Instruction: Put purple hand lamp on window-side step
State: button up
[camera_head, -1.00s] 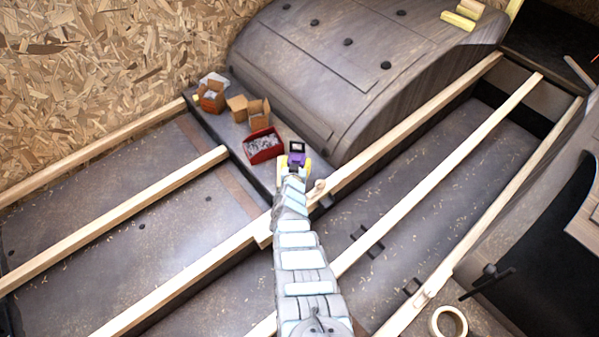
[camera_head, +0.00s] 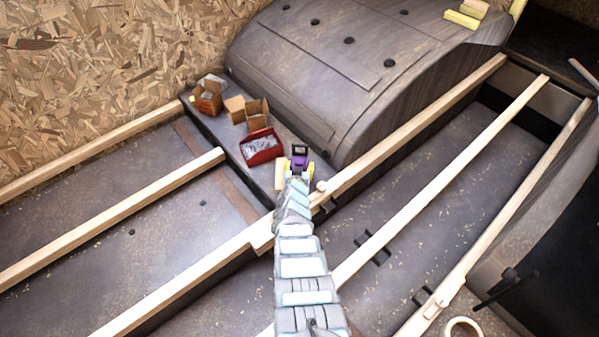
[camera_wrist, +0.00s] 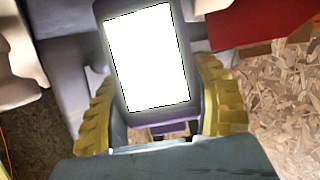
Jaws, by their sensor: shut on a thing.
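The purple hand lamp (camera_head: 299,161) is at the end of my arm in the head view, over the front end of the grey step (camera_head: 232,140) beside the wheel arch. I cannot tell whether it touches the step. My gripper (camera_wrist: 160,108) has its yellow fingers on both sides of the lamp and is shut on it. In the wrist view the lamp's bright white panel (camera_wrist: 148,58) faces the camera, with its purple edge (camera_wrist: 172,126) below. The lamp's lower part is hidden by my gripper in the head view.
The step carries a red bin of small metal parts (camera_head: 262,148) and open cardboard boxes (camera_head: 247,111), with another box (camera_head: 208,97) farther back. The dark wheel arch (camera_head: 330,75) rises to the right. Timber battens (camera_head: 410,120) run alongside. A tape roll (camera_head: 463,329) lies at lower right.

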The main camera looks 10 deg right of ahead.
jog(key=shift+f+b, duration=0.3)
jog(key=shift+f, duration=0.35)
jog(key=shift+r, duration=0.1)
jog(key=o, duration=1.2)
jog(key=shift+o, duration=0.2)
